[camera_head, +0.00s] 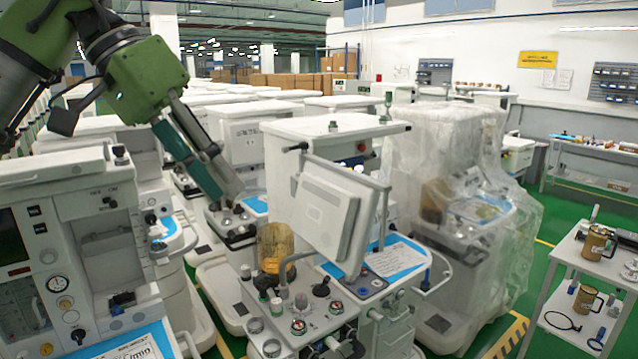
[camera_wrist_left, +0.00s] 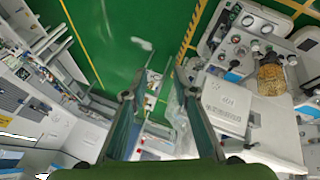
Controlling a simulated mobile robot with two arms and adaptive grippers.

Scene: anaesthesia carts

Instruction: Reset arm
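My left arm (camera_head: 145,80) comes in from the upper left of the head view, raised in front of the anaesthesia carts. My left gripper (camera_head: 226,194) points down and to the right, with a teal finger and a grey finger. In the left wrist view the two fingers of the left gripper (camera_wrist_left: 154,82) stand apart with a gap between them. Nothing is held between them; green floor and distant things show through. I cannot make out my right gripper in either view.
A white anaesthesia cart (camera_head: 325,185) with an amber canister (camera_head: 275,247) stands in front. A plastic-wrapped cart (camera_head: 445,190) stands behind it to the right. Another cart (camera_head: 90,225) is at the left. A side trolley (camera_head: 565,262) holds brass-coloured mugs. Green floor (camera_head: 540,225) is open between.

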